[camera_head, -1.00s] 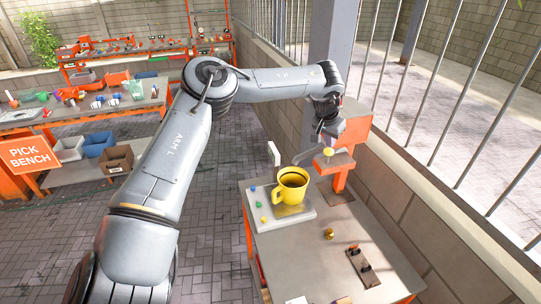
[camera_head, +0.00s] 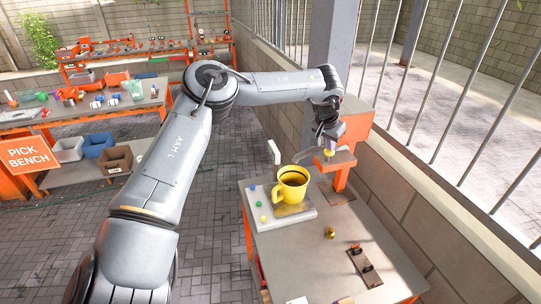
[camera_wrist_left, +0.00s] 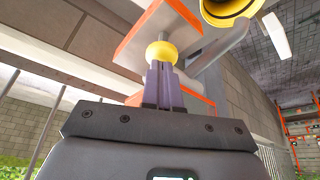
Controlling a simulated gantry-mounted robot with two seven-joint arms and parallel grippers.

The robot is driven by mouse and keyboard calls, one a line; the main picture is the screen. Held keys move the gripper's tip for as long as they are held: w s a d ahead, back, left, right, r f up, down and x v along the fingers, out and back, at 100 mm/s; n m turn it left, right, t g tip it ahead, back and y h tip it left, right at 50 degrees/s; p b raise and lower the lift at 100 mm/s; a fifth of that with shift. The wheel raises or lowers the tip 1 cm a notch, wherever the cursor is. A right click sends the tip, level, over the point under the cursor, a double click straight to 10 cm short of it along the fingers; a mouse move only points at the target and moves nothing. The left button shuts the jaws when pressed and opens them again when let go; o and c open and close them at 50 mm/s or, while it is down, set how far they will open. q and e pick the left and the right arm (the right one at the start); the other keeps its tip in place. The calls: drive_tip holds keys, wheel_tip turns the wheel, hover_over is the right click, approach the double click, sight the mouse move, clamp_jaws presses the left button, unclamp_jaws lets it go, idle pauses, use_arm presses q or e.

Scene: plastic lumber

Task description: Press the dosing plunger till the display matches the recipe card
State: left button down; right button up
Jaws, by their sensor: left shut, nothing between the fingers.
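My left gripper (camera_head: 333,135) is shut and empty, pointing down at the orange dosing stand (camera_head: 357,128). Its fingertips (camera_wrist_left: 162,68) meet the yellow plunger knob (camera_wrist_left: 161,51) in the left wrist view, appearing to touch it. The knob (camera_head: 328,153) also shows just under the fingers in the head view. A grey curved spout (camera_head: 306,154) runs from the stand toward a yellow mug (camera_head: 292,184). The mug stands upright on a pale plate (camera_head: 266,212) with small coloured buttons. A small white upright panel (camera_head: 273,152) stands behind it; no writing is readable. My right gripper is out of view.
The grey bench (camera_head: 310,250) carries a small brass piece (camera_head: 330,233) and a dark plate with pegs (camera_head: 364,264). A wall and barred fence (camera_head: 430,110) bound the right side. A pick bench (camera_head: 90,115) with bins stands at the far left.

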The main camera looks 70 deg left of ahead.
use_arm(q)
drive_tip(key=shift+f, duration=0.35)
drive_tip(key=shift+r, duration=0.1)
drive_tip(key=shift+r+p, duration=0.5)
drive_tip(key=shift+r, duration=0.5)
drive_tip(key=shift+r+p, duration=0.8)
drive_tip(key=shift+r, duration=1)
